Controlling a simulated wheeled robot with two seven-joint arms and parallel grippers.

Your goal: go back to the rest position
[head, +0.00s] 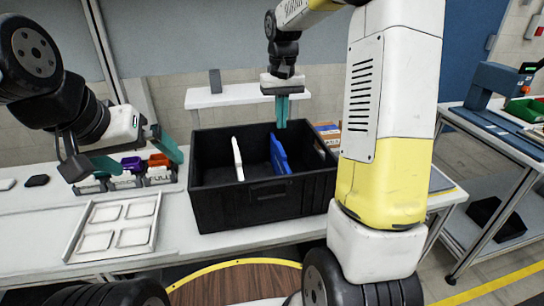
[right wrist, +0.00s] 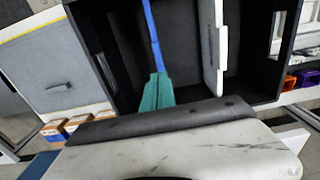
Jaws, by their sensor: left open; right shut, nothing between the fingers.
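My right gripper (head: 281,122) hangs pointing down over the back part of a black crate (head: 262,200). Its teal fingers are shut and empty; they also show in the right wrist view (right wrist: 156,92). Inside the crate stand a white panel (head: 238,160) and a blue panel (head: 279,155), both upright. The blue panel shows edge-on just beyond the fingertips in the right wrist view (right wrist: 153,30). I cannot tell the exact gap to it. My left gripper (head: 132,160) is open and empty at the left, above the table and left of the crate.
A grey tray (head: 83,249) with several white pads lies at the front left. Purple and orange bins (head: 132,163) sit in a rack behind the left gripper. Small boxes (head: 328,130) stand right of the crate. A side bench (head: 490,130) stands at the right.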

